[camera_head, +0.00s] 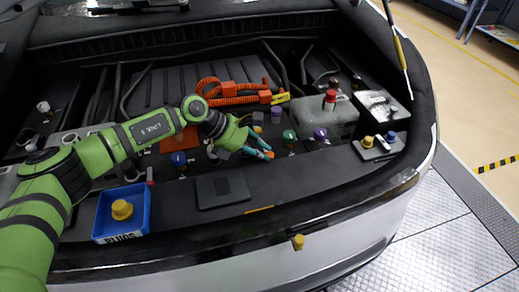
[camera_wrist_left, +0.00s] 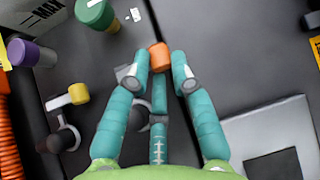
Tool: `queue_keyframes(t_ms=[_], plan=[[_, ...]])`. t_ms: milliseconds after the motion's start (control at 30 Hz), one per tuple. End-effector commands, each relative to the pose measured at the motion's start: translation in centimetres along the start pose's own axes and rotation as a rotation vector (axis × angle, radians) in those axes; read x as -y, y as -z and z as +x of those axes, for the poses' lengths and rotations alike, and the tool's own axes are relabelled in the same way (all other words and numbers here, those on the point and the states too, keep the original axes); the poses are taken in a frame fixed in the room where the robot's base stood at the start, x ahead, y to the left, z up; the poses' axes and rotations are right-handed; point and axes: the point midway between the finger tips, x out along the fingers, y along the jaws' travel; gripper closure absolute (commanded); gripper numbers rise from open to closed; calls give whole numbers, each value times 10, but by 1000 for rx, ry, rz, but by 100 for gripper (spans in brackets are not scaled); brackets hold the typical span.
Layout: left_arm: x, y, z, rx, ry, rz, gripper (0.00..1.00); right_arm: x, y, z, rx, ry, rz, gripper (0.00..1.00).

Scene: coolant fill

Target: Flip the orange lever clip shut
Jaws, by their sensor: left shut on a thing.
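My left gripper (camera_head: 266,152) reaches over the front of the engine bay, its teal fingers pointing right and low. In the left wrist view its fingers (camera_wrist_left: 160,75) close around a small orange block (camera_wrist_left: 158,56), which looks like the orange lever clip. The block sits between the fingertips. A small grey piece shows beside the left finger. My right gripper is not in view.
A green cap (camera_head: 290,136) and a purple cap (camera_head: 320,133) stand right of the gripper. A red-capped tank (camera_head: 338,115) is behind them. Orange cables (camera_head: 236,93) run behind the gripper. A blue tray (camera_head: 107,222) labelled PLUGS holds a yellow cap. A dark square panel (camera_head: 222,188) lies in front.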

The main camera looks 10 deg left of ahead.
Motion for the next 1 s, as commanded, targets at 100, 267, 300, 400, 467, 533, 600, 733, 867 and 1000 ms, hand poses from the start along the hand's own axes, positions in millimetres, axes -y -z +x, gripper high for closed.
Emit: queue_keyframes(t_ms=[100, 267, 300, 400, 467, 533, 600, 733, 867, 1000], plan=[[0, -1, 0, 2, 1, 1, 54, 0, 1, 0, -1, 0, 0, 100], [0, -1, 0, 1, 1, 0, 54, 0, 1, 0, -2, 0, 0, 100], [0, -1, 0, 1, 1, 0, 54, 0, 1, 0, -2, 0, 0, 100], [0, -1, -1, 1, 1, 0, 54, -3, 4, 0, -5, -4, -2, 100], [0, -1, -4, 1, 0, 0, 54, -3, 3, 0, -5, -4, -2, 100], [-1, -1, -11, 2, -1, 0, 54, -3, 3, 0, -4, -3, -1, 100], [-1, -1, -22, 2, -2, 0, 54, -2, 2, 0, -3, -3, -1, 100], [-1, 0, -50, 2, -3, -1, 54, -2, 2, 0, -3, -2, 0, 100], [-1, -1, -78, 2, -3, 0, 54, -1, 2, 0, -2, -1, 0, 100], [0, -1, -102, 1, -1, 0, 54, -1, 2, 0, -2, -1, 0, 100]])
